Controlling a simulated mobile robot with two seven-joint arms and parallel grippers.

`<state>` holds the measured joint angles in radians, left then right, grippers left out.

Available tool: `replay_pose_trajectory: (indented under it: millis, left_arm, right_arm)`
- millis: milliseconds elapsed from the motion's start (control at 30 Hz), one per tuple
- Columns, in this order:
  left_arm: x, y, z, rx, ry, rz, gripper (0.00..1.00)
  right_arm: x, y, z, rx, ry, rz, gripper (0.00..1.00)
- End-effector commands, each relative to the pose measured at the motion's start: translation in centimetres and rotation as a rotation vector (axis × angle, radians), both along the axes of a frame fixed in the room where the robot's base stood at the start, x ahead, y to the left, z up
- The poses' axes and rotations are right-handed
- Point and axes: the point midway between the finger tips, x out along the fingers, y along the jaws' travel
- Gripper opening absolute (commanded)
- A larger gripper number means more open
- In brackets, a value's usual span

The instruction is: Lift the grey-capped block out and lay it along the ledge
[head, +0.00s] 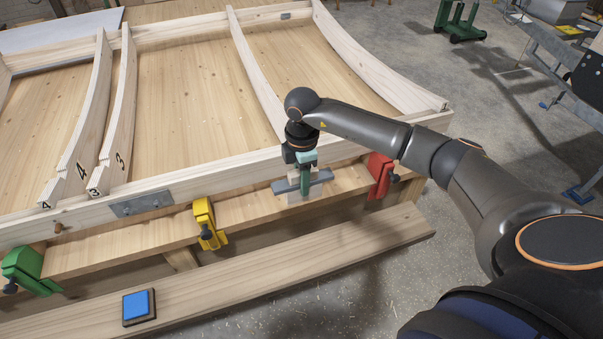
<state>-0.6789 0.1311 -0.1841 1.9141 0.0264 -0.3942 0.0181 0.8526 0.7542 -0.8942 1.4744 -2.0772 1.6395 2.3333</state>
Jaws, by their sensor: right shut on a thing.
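The grey-capped block (319,189) is a pale wooden piece with a grey bar across it, at the front beam of the wooden frame. My right gripper (304,182) points down from above and is shut on it; the green-tinted fingers cover its middle. I cannot tell whether the block is seated or raised. A wooden ledge (120,245) runs along the frame's front below the beam. My left gripper is not in view.
Green (24,268), yellow (205,220) and red (379,175) clamps sit along the ledge. A lower plank (290,263) in front carries a blue button (139,306) and is otherwise bare. Curved ribs (122,110) stand behind the beam. A metal plate (141,203) is on the beam.

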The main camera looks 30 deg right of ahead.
Motion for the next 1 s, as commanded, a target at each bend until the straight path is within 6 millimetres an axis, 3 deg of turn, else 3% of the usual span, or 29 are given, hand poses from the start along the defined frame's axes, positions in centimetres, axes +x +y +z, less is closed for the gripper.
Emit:
replay_pose_trajectory:
  millis: [200, 1000]
  left_arm:
    - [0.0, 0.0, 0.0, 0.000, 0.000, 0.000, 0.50]
    - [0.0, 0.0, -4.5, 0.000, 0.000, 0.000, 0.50]
  right_arm:
    - [-0.1, 0.1, -1.6, 0.000, 0.002, 0.001, 0.00]
    - [0.0, 0.0, -7.5, 0.001, 0.000, 0.001, 0.00]
